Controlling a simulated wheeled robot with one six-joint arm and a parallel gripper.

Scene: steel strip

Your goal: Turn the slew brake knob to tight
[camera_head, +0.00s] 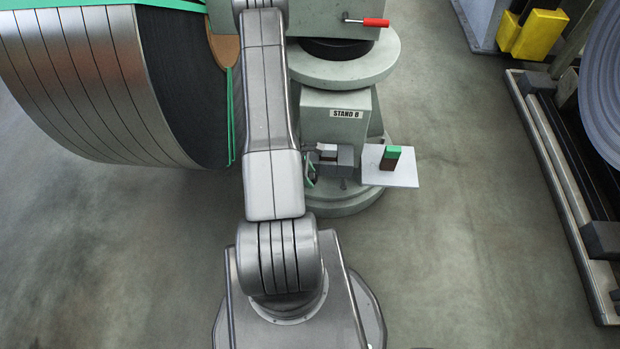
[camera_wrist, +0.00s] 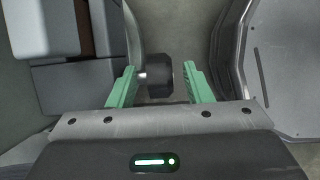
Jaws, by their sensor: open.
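The black knob (camera_wrist: 159,75) sits on a short pale metal shaft in the middle of the wrist view. I take it to be the slew brake knob; no tight marking is legible. My gripper (camera_wrist: 158,67) is open, with its two green fingers on either side of the knob. A gap shows between the knob and each finger. In the head view, the pale green stand (camera_head: 335,128) carries the label STAND B. My arm covers most of the gripper there, and I cannot make out the knob.
A grey block assembly (camera_head: 345,158) and a white plate (camera_head: 405,180) with a green-topped block (camera_head: 390,157) stick out from the stand. A large steel coil (camera_head: 75,80) hangs at left. A red-handled lever (camera_head: 375,22) is above. Floor (camera_head: 470,230) at right is clear.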

